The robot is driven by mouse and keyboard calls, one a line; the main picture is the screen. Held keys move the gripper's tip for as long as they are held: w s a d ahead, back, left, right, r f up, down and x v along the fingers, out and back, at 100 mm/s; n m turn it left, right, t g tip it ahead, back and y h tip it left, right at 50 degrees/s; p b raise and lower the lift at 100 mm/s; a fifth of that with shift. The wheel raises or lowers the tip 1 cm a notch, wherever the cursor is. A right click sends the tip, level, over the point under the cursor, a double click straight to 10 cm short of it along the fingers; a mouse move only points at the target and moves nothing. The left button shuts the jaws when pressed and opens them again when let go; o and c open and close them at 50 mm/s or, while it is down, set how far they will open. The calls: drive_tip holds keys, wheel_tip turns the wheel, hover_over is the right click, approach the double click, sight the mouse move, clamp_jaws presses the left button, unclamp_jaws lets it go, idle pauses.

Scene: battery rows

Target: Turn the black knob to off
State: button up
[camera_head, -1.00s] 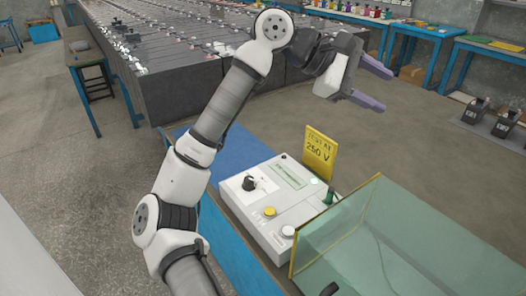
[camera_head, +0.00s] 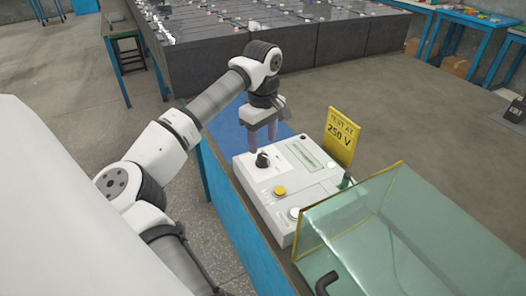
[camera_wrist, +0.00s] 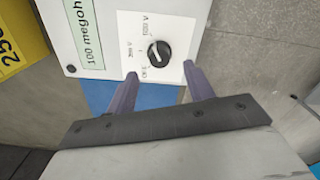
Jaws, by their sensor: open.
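The black knob (camera_head: 262,159) sits on the top of a white control box (camera_head: 275,205). In the wrist view the knob (camera_wrist: 159,54) is round and black with a white pointer mark, on a white plate with small printed labels too small to read surely. My gripper (camera_head: 262,150) points down over the box, behind the knob in the head view. In the wrist view my gripper (camera_wrist: 160,72) is open, its two purple fingers apart and below the knob in the picture. Nothing is between the fingers; I cannot tell whether they touch the box.
A yellow "TEST AT 250 V" sign (camera_head: 341,137) stands at the box's far right. A yellow button (camera_head: 280,191) and a white button (camera_head: 295,213) are on the box. A glass-walled tank (camera_head: 400,245) stands close at the right. Blue table surface (camera_head: 228,135) is bare behind the box.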

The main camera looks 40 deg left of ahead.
sight(263, 156)
wheel_tip(263, 156, down, 5)
drive_tip(key=shift+f, duration=0.1)
idle(0.3)
drive_tip(key=c, duration=1)
